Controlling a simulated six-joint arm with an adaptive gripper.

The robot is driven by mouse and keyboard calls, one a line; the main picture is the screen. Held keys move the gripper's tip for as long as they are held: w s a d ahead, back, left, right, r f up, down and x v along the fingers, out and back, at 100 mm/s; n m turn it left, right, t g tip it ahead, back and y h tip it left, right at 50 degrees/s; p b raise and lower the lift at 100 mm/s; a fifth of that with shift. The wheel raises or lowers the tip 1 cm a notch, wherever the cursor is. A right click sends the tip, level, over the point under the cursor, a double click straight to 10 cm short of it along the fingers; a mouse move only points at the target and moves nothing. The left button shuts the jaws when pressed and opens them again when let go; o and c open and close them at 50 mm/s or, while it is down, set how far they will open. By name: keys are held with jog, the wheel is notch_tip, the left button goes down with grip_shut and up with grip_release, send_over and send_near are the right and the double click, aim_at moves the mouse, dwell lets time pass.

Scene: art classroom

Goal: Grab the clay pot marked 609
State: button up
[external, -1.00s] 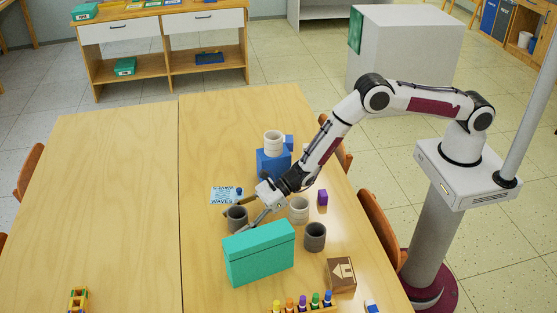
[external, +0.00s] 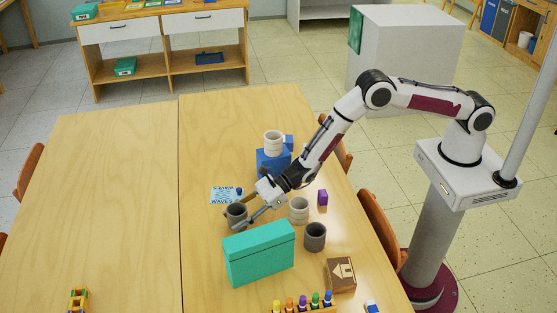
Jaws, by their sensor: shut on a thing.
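A dark grey pot (external: 236,211) is between the fingers of my gripper (external: 239,217), left of the other pots and just behind the teal box. My gripper reaches in from the right, tilted low, and is shut on this pot, which looks upright. Another dark grey pot (external: 315,238) stands to the right of the teal box. A pale pot (external: 299,211) stands between them, and another pale pot (external: 273,142) sits on a blue block. No marking such as 609 is legible on any pot at this size.
The teal box (external: 259,254) stands close in front of my gripper. A blue block (external: 272,162), a purple block (external: 322,197), a printed card (external: 224,195), a brown house-marked box (external: 341,274) and several coloured bottles (external: 302,302) are around.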

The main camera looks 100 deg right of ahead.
notch_tip(320, 180, up, 9)
jog(key=shift+f, duration=0.2)
dwell(0.3)
jog(key=shift+a, duration=0.1)
dwell(0.5)
